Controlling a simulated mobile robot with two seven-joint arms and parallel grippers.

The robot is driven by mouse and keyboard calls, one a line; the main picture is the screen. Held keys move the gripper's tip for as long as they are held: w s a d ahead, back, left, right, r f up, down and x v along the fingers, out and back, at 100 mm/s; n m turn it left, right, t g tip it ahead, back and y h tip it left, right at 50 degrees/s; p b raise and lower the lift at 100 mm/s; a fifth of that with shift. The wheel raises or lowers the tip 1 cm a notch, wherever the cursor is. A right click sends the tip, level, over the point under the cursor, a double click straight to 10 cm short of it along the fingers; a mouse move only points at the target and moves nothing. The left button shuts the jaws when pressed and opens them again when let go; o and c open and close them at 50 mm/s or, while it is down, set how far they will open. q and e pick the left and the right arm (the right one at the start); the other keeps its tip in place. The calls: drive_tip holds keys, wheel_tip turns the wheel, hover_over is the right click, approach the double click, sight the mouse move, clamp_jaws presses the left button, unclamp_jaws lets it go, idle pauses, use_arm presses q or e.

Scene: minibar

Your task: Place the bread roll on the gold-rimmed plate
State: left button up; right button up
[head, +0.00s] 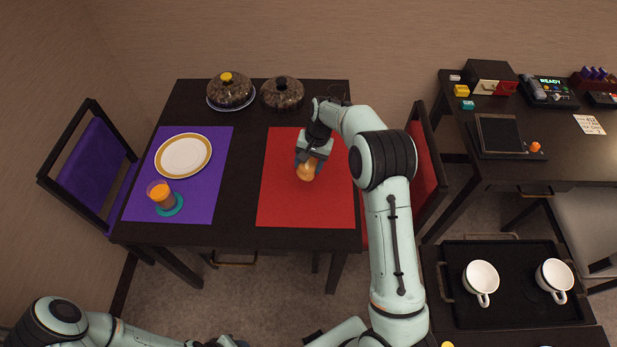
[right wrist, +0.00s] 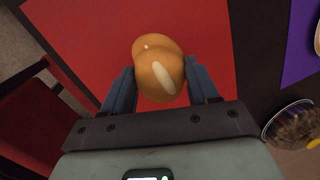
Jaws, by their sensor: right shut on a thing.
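The bread roll (head: 306,171) is golden brown and sits between the fingers of my right gripper (head: 307,165), over the red mat. In the right wrist view the roll (right wrist: 157,70) shows a pale slash on top, with a blue finger of the gripper (right wrist: 160,88) on each side. My right gripper is shut on it. I cannot tell whether the roll touches the mat. The gold-rimmed plate (head: 183,156) lies empty on the purple mat to the left. My left arm shows at the bottom left; its fingers cannot be made out.
An orange drink (head: 162,196) stands on a teal coaster in front of the plate. Two domed covers (head: 230,89) stand at the table's back. The dark strip between the red mat (head: 280,205) and purple mat (head: 205,205) is clear. A red chair (head: 425,160) stands right.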

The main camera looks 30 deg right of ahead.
drive_tip(key=shift+d+x, duration=0.25)
drive_tip(key=shift+x, duration=1)
drive_tip(key=shift+d+x, duration=0.25)
drive_tip(key=shift+x, duration=0.95)
drive_tip(key=shift+d+x, duration=0.25)
drive_tip(key=shift+x, duration=1)
drive_tip(key=shift+s+f, duration=0.15)
drive_tip(key=shift+f, duration=0.1)
drive_tip(key=o, duration=1.1)
drive_tip(key=shift+f, duration=0.1)
drive_tip(key=shift+c, duration=0.2)
